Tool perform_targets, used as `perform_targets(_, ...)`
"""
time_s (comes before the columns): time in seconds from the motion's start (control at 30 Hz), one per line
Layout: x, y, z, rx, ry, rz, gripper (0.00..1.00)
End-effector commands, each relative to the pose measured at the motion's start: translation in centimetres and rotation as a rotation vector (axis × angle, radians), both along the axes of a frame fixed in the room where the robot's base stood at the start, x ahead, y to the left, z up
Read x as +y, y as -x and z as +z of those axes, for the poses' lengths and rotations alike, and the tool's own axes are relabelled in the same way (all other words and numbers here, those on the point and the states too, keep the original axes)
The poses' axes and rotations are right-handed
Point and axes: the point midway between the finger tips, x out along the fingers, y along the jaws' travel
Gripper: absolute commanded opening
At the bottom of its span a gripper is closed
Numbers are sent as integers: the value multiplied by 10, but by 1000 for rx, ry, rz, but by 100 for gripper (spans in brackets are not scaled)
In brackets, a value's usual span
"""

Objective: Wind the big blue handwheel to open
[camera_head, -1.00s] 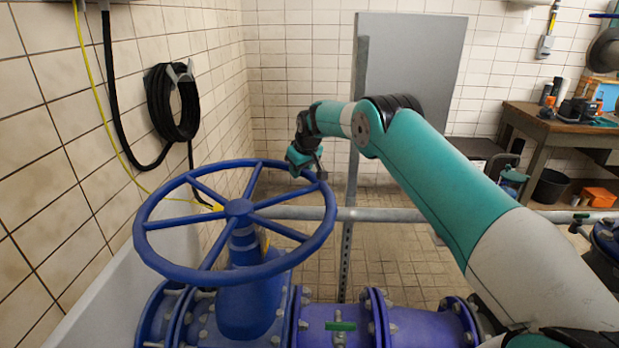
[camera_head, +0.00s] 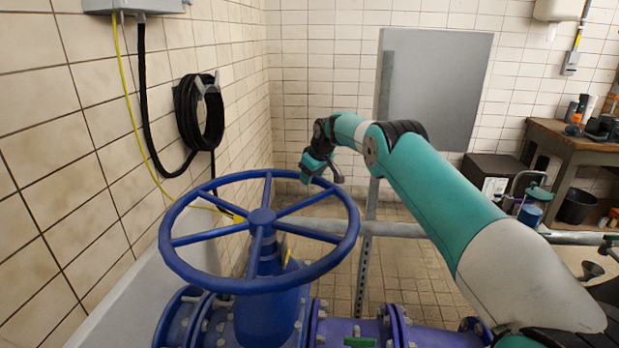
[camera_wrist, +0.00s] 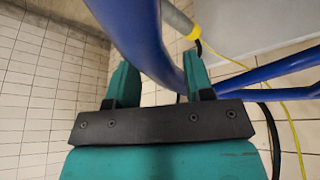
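The big blue handwheel (camera_head: 190,277) lies roughly level on top of a blue valve body (camera_head: 268,320) in the head view. Its round rim and several spokes are clear. My gripper (camera_head: 322,170) is at the far right part of the rim, with its fingers reaching to it. In the wrist view the teal fingers (camera_wrist: 160,82) are spread apart.
A tiled wall with a coiled black hose (camera_head: 200,112) and a yellow cable (camera_head: 140,140) stands left of the wheel. A grey panel (camera_head: 436,90) and a metal rail (camera_head: 405,230) are behind my arm. A workbench (camera_head: 570,145) is at the back right.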

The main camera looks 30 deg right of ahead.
Motion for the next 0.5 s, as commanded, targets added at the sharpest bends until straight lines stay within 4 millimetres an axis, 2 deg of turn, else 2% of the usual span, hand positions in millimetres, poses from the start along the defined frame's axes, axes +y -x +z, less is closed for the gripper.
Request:
perform_targets(0.33,3,1,0,6,0,7,57)
perform_targets(0.5,2,6,14,5,1,8,57)
